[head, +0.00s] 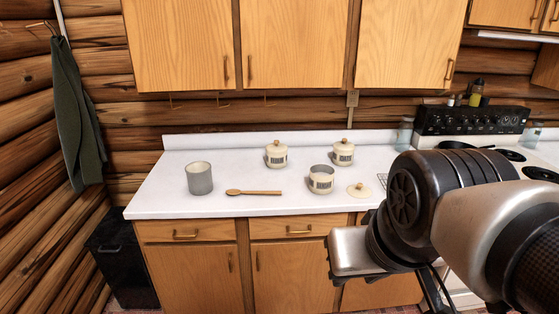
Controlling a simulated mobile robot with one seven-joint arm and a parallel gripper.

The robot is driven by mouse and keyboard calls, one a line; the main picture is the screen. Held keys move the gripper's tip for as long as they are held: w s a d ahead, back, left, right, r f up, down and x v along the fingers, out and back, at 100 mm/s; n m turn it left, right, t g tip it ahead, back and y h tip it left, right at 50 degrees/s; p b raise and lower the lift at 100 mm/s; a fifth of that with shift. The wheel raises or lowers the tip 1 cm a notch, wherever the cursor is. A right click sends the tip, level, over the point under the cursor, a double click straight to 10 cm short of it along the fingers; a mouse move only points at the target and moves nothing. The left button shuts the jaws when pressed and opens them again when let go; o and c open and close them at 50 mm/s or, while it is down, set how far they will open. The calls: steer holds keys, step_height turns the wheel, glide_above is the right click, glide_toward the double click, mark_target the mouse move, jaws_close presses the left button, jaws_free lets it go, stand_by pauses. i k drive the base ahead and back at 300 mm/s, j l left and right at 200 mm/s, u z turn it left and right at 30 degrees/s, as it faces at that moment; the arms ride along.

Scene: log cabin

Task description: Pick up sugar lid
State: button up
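A round cream lid (359,191) with a small tan knob lies on the white counter near its front edge. Just left of it stands an open, lidless cream canister (321,184) with a dark printed label too small to read. Two similar canisters stand further back with lids on, one at the left (276,159) and one at the right (343,156). My arm fills the lower right, and my gripper (428,290) is only partly visible near the bottom edge, to the right of and apart from the lid. Its fingers cannot be made out clearly.
A grey cup (199,178) and a wooden spoon (254,192) are on the counter (165,203) to the left. A stove (512,158) stands at the right, partly behind my arm. Cabinets (292,45) hang above. A dark towel (70,115) hangs at the left wall.

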mark_target(359, 191)
steer(key=i+l, duration=1.5)
steer(key=i, duration=0.15)
